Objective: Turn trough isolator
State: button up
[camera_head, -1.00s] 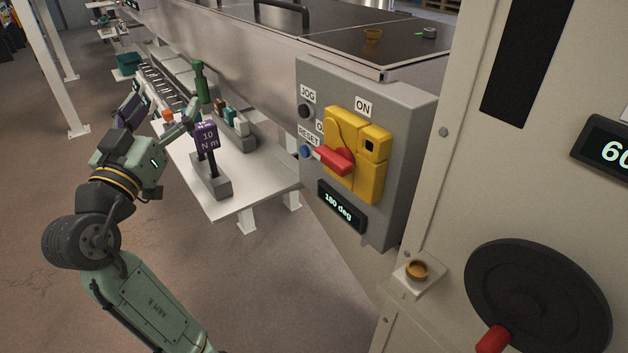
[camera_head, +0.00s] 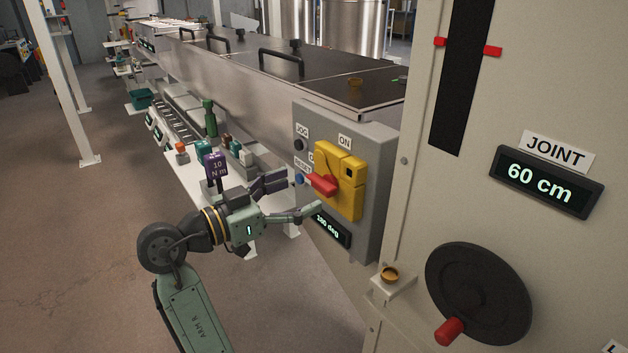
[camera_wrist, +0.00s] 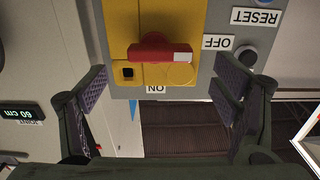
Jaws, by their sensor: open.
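The trough isolator is a yellow switch body (camera_head: 341,181) with a red handle (camera_head: 320,184) on a grey control box (camera_head: 372,207). Labels ON, JOG and RESET show around it, and the box display appears to read 180 deg. In the wrist view the red handle (camera_wrist: 160,52) lies across the yellow plate (camera_wrist: 158,15), with ON on one side and OFF on another. My gripper (camera_head: 305,193) is open just in front of the box, at the height of the handle. In the wrist view its fingers (camera_wrist: 165,88) stand wide apart, the handle between and beyond them, not touched.
A panel at the right carries a black handwheel (camera_head: 478,292) with a red knob and a 60 cm display (camera_head: 547,183). A small brass cup (camera_head: 389,274) sits on a ledge below the box. A white bench (camera_head: 197,180) with a purple 10 N m tool stands behind my gripper.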

aim_at(316, 185)
jog(key=shift+p+x, duration=0.4)
jog(key=shift+x, duration=1.8)
jog(key=shift+c, duration=0.2)
jog(key=c, duration=1.1)
